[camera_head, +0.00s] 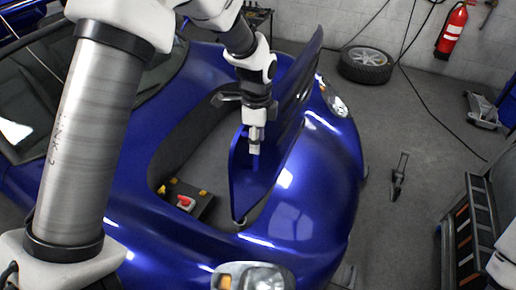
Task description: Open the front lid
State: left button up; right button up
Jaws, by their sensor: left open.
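The blue front lid (297,88) of the car (309,178) is raised and stands tilted up along the right side of the front opening. My left gripper (256,141) is open and points down at the lid's inner side, over the opening. It overlaps the lid in the picture, and I cannot tell whether it touches it. Part of the lid is hidden behind my left gripper and wrist. The front compartment (190,150) lies exposed, with a dark box with red and yellow parts (185,202) inside. My right gripper is not in view.
A loose wheel (366,65) lies on the floor by the back wall, near a red fire extinguisher (453,30). A floor jack (482,110) and a tool rack (468,235) stand at the right. A small dark tool (399,177) lies on otherwise clear floor.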

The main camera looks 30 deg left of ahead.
pick_arm(q)
jog(key=f, duration=0.3)
jog(key=shift+s+f+p, duration=0.2)
jog(key=shift+f+p, duration=0.1)
jog(key=shift+f, duration=0.3)
grip_shut()
jog(key=a+h+p, duration=0.1)
jog(key=a, duration=0.6)
jog(key=shift+s+a+h, duration=0.15)
jog(key=shift+a+h, duration=0.05)
jog(key=shift+h, duration=0.2)
jog(key=shift+d+f, duration=0.1)
grip_release()
